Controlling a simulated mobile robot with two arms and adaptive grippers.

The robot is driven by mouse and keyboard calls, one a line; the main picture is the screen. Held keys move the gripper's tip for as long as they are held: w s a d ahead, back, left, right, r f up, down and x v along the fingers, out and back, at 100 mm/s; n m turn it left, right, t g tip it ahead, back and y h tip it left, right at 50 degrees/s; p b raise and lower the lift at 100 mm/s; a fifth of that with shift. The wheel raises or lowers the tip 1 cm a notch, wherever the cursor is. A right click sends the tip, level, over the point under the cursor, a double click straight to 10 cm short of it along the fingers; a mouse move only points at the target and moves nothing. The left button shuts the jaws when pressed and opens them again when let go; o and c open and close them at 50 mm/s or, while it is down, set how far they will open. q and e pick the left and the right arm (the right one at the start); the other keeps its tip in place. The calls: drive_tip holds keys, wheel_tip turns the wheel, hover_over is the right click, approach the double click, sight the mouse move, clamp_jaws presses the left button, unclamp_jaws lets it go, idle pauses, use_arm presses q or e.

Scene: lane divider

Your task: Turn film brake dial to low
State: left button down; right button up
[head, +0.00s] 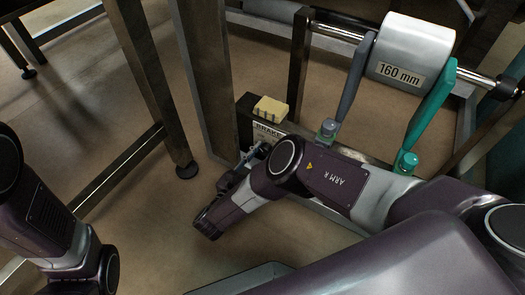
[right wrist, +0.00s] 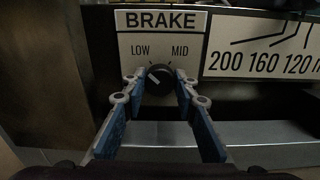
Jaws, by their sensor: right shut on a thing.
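The film brake dial (right wrist: 160,78) is a round black knob on a white panel (right wrist: 135,48) marked BRAKE, with LOW at upper left and MID at upper right. Its pale pointer mark slants up and left, toward LOW. My right gripper (right wrist: 159,88) has its two blue fingers on either side of the dial and is shut on it. In the head view, the right gripper (head: 250,160) is at the panel, and my arm hides the dial there. My left arm shows at the left edge, but its gripper is out of view.
A yellow block (head: 270,109) sits on top of the brake housing. A white roll (head: 411,50) labelled 160 mm hangs on a metal shaft, with grey (head: 352,87) and teal (head: 431,103) arms beside it. A width scale (right wrist: 262,48) is right of the dial. Metal posts stand left.

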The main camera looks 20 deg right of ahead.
drive_tip(key=shift+m, duration=1.1)
drive_tip(key=o, duration=1.1)
drive_tip(key=shift+o, duration=0.2)
